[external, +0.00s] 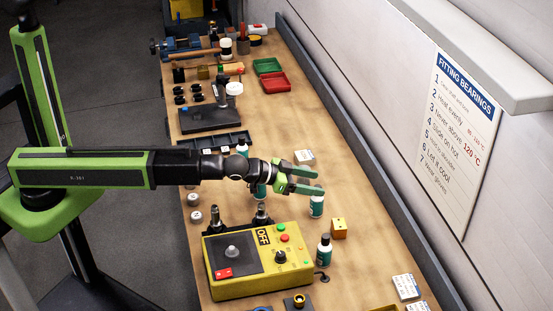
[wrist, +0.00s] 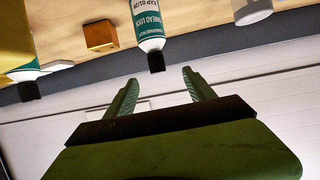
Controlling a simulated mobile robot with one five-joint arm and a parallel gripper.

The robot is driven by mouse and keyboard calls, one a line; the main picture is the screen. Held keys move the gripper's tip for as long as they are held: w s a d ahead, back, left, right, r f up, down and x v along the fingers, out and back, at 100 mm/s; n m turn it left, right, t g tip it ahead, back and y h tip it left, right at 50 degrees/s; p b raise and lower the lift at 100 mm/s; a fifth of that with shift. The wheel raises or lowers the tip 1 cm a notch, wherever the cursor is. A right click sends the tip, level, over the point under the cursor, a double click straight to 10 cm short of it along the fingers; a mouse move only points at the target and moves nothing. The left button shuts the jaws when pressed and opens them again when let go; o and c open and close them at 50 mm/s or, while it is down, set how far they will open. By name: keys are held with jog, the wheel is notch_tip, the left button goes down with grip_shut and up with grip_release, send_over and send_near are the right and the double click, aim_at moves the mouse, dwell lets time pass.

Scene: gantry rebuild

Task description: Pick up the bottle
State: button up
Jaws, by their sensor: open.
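A white bottle with a teal label (external: 316,207) stands upright on the bench, just under my gripper (external: 318,180) in the external view. Its top is hidden behind the lower finger there. In the wrist view this bottle (wrist: 150,25) appears upside down, with its black cap just past the fingertips and roughly centred between them. My gripper (wrist: 160,80) is open and empty, its fingers pointing toward the wall.
The brass block (external: 339,229) sits close to the bottle and also shows in the wrist view (wrist: 100,36). A yellow control box (external: 258,262) stands nearer the camera. White labelled cards (external: 405,287) lie at lower right. A grey ledge and wall bound the bench's right side.

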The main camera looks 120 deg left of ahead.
jog(key=b, duration=0.7)
send_over(310, 215)
jog(key=f, duration=0.6)
jog(key=shift+s+a+f, duration=0.1)
jog(key=shift+a+f, duration=0.15)
jog(key=shift+f+b, duration=0.35)
jog(key=shift+f, duration=0.25)
jog(key=x, duration=0.2)
jog(key=b+x, duration=0.1)
jog(key=x, duration=0.2)
jog(key=shift+r, duration=0.4)
jog(key=shift+c, duration=0.4)
grip_shut()
jog(key=shift+r, duration=0.1)
